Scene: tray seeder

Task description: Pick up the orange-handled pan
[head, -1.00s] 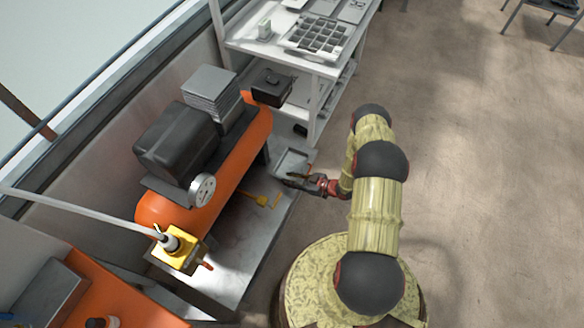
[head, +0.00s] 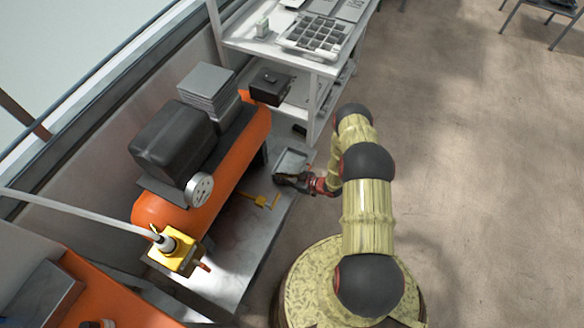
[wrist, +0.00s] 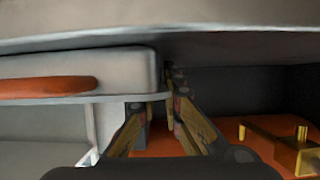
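The pan is a shallow grey metal tray-like dish. In the head view the pan (head: 291,160) lies at the far end of the grey bench under the orange tank. In the wrist view the pan (wrist: 120,68) fills the left, with its orange handle (wrist: 45,88) on its side. My gripper (head: 279,178) is at the pan's near edge in the head view. In the wrist view my gripper's fingers (wrist: 158,100) converge at the pan's right end, close to its rim. Whether they touch or clasp the rim is not clear.
The orange tank (head: 222,155) stands beside the pan, with a yellow fitting (head: 262,201) below it. A white shelf rack (head: 312,68) stands just beyond the pan. The grey bench (head: 236,240) has bare room in front. Open floor lies to the right.

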